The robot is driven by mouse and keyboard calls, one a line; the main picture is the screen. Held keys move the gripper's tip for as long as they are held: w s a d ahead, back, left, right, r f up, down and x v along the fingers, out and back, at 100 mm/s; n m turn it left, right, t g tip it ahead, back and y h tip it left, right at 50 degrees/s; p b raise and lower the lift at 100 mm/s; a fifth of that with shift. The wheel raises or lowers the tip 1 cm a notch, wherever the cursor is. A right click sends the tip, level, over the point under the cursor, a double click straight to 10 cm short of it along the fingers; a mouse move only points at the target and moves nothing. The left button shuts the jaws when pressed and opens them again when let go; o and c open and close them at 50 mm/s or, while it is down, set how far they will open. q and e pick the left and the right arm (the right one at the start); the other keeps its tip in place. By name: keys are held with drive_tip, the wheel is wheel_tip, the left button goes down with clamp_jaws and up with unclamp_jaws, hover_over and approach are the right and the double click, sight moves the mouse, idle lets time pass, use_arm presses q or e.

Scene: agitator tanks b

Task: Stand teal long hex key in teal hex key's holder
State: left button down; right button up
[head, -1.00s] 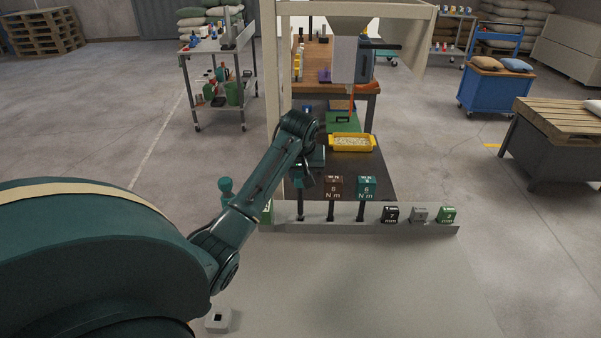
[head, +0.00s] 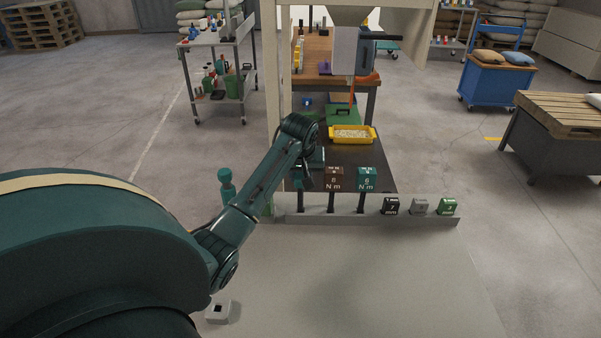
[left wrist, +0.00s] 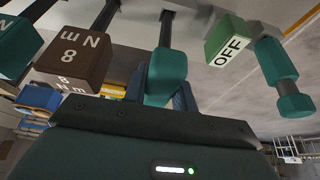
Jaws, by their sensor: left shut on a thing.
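My left gripper (head: 304,174) points down over the left end of a grey rack (head: 375,216) and is shut on a teal-handled tool (left wrist: 166,75). In the left wrist view the handle is between the fingers and its dark shaft runs toward the rack. In the head view the shaft (head: 301,202) reaches the rack; I cannot tell whether its tip is still seated. A small pale block with a square hole (head: 218,311) sits at the front left of the bench; I cannot tell whether it is the teal hex key's holder. My right gripper is not in view.
Beside the held tool stand a brown 8 Nm tool (head: 333,179) and a teal 6 Nm tool (head: 367,179). Another teal-topped post (head: 226,184) stands left. The bench front (head: 360,280) is clear.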

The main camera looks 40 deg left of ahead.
use_arm(q)
drive_tip(key=shift+f, duration=0.55)
drive_tip(key=c, duration=1.1)
unclamp_jaws()
drive_tip(key=shift+o, duration=0.2)
